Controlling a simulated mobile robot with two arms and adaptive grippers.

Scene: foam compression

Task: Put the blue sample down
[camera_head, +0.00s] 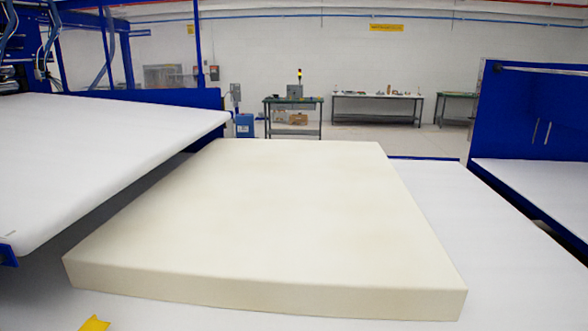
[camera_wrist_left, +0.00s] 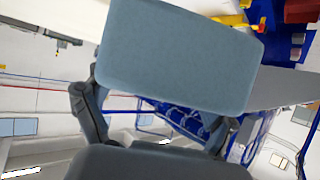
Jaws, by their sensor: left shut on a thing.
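The blue sample (camera_wrist_left: 178,55) is a light blue-grey block with rounded corners. It fills the upper middle of the left wrist view and sits slightly tilted there. My left gripper (camera_wrist_left: 160,112) is shut on it, with one dark finger at its left side and the other near its lower right. The head view shows neither the blue sample nor either gripper.
In the head view a large cream foam slab (camera_head: 265,225) lies on a white surface (camera_head: 490,235). A white conveyor (camera_head: 90,140) stands at the left. A yellow piece (camera_head: 95,323) shows at the bottom left edge. Benches (camera_head: 377,107) stand far back.

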